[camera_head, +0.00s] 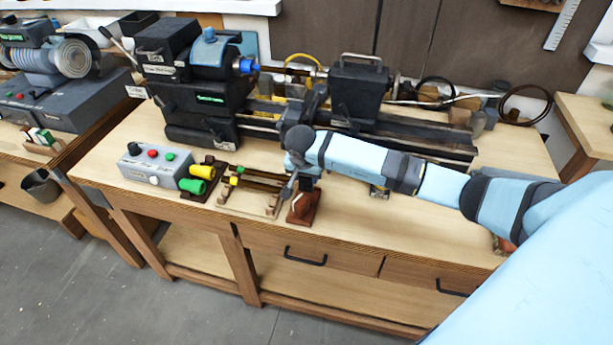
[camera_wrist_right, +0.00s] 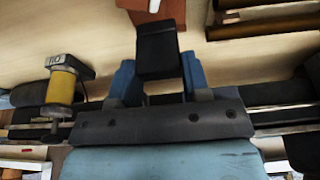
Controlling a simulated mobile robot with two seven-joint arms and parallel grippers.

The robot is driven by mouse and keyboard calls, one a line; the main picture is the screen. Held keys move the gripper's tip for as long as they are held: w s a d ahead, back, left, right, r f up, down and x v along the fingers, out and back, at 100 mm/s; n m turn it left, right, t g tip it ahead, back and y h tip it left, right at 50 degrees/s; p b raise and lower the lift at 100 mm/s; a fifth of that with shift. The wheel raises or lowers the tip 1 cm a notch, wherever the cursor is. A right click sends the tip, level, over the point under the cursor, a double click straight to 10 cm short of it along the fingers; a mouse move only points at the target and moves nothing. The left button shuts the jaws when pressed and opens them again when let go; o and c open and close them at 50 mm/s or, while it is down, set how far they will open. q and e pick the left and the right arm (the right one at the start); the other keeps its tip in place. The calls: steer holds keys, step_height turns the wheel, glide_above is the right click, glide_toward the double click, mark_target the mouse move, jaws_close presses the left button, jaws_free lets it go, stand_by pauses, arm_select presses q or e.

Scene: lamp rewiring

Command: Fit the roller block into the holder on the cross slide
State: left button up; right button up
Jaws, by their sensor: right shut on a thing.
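My right gripper (camera_head: 301,178) is low over the front of the bench. In the right wrist view, its two blue fingers (camera_wrist_right: 158,82) are closed on the sides of a black block (camera_wrist_right: 157,48), which I take to be the roller block. The block is at a reddish-brown stand (camera_head: 303,207), which also shows in the wrist view (camera_wrist_right: 152,10); I cannot tell whether they touch. The cross slide (camera_head: 313,98) is on the black lathe behind my arm. Its holder is too small or hidden to make out. My left gripper is not in view.
A grey control box (camera_head: 150,163) and green and yellow cylinders (camera_head: 193,185) stand left of the gripper. A rack with rods (camera_head: 255,185) lies close beside it. The lathe headstock (camera_head: 190,100) and tailstock (camera_head: 356,92) rise behind. The bench front right (camera_head: 400,222) is clear.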

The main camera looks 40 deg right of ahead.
steer(key=shift+r+p, duration=0.75)
steer(key=shift+r, duration=1.05)
